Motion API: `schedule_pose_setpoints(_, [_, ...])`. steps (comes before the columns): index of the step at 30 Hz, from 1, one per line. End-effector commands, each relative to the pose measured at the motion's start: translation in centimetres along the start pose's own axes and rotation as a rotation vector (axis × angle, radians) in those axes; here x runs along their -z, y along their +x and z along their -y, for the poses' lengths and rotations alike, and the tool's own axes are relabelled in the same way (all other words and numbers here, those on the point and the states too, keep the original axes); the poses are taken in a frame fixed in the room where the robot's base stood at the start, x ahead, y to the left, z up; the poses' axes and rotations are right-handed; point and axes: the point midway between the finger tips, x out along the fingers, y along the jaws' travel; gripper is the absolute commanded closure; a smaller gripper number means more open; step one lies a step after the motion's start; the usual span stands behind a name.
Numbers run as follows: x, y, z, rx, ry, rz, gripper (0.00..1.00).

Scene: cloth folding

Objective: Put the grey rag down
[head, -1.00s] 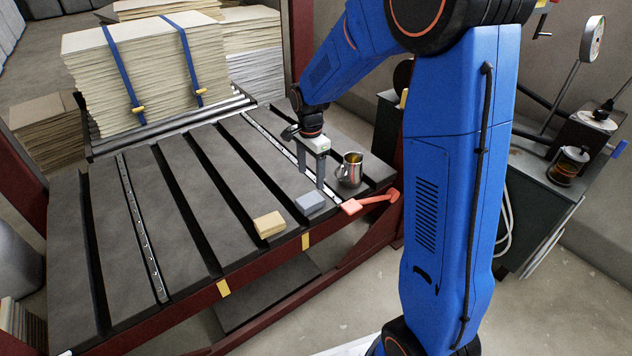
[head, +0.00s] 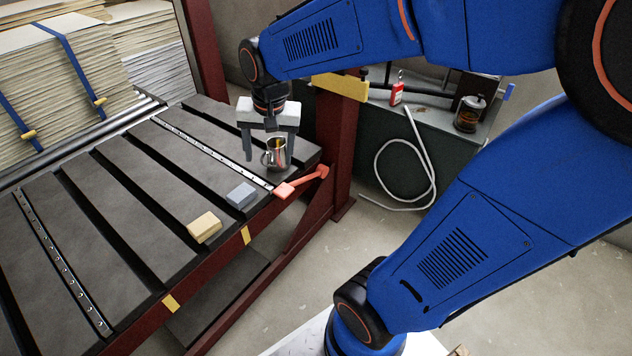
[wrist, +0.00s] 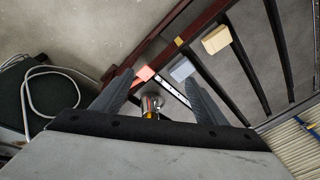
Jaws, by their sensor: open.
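The grey rag (head: 241,194) is a small folded blue-grey block. It lies flat near the front edge of the slatted dark table (head: 95,242), apart from my gripper. It also shows in the wrist view (wrist: 182,69). My gripper (head: 268,157) is open over the metal mug (head: 277,155), to the right of and behind the rag. In the wrist view the mug (wrist: 151,103) shows between the two spread fingers (wrist: 158,84). Whether the fingers touch the mug I cannot tell. No cloth shows in the jaws.
A beige folded block (head: 204,227) lies left of the rag. A red-handled piece (head: 284,190) lies to its right at the table's edge. A red post (head: 337,150) stands right of the mug. Strapped sheet stacks (head: 62,85) stand at the back left.

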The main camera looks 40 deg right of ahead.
Motion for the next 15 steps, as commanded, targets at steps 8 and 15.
schedule_pose_setpoints(8, [-4.7, -3.6, -4.6, 0.038, -0.241, -0.076, 0.34])
schedule_pose_setpoints(15, [-8.8, -5.1, -8.3, 0.051, -0.448, -0.145, 0.34])
